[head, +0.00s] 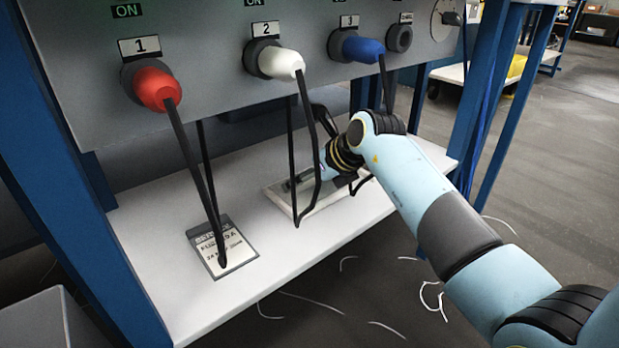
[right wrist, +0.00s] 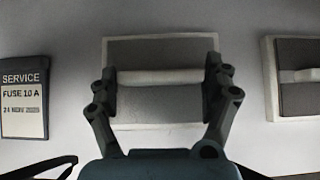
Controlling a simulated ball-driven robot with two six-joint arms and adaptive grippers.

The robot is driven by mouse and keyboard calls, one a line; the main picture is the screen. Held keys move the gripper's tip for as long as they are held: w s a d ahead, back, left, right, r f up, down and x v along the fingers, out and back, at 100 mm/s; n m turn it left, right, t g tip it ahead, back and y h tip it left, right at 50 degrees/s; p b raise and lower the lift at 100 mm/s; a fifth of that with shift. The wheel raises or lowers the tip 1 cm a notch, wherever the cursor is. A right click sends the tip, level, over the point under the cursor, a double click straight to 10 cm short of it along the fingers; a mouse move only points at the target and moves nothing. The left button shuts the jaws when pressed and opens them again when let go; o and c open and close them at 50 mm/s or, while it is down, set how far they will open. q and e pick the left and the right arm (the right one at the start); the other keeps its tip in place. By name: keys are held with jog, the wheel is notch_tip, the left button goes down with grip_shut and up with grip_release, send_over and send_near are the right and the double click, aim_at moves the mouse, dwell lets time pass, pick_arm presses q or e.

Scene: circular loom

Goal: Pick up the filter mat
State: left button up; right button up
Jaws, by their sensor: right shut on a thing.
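The filter mat is a flat grey pad (right wrist: 160,103) in a pale frame with a white bar across it. In the head view it lies on the white lower shelf, and part of its pale frame (head: 322,203) shows under my right gripper (head: 300,182). In the right wrist view my right gripper (right wrist: 162,77) has one finger at each end of the white bar and is shut on it. The mat appears to be level with the shelf; I cannot tell whether it touches it. My left gripper is out of view.
A service card (head: 222,246) lies left on the shelf (head: 160,215). A second framed pad (right wrist: 298,95) is at right in the wrist view. Black cables hang from the red (head: 157,89), white (head: 281,63) and blue (head: 362,48) plugs, close to my right gripper.

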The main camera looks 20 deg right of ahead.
aim_at(320, 196)
notch_tip(320, 196, up, 3)
jog(key=shift+r+p, duration=0.2)
jog(key=shift+p, duration=0.8)
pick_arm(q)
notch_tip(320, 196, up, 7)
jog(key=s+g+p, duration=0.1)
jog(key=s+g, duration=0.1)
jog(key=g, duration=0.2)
pick_arm(e)
jog(key=s, duration=0.1)
jog(key=s+d, duration=0.1)
jog(key=shift+s+d+f, duration=0.1)
jog(key=shift+s, duration=0.3)
pick_arm(q)
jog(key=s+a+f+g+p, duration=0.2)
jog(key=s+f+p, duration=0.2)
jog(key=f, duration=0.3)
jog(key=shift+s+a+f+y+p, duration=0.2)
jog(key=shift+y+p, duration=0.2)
jog(key=shift+p, duration=0.15)
pick_arm(e)
jog(key=s+d, duration=0.2)
jog(key=s, duration=0.5)
jog(key=s+d, duration=0.3)
jog(key=s, duration=0.4)
jog(key=shift+f, duration=0.25)
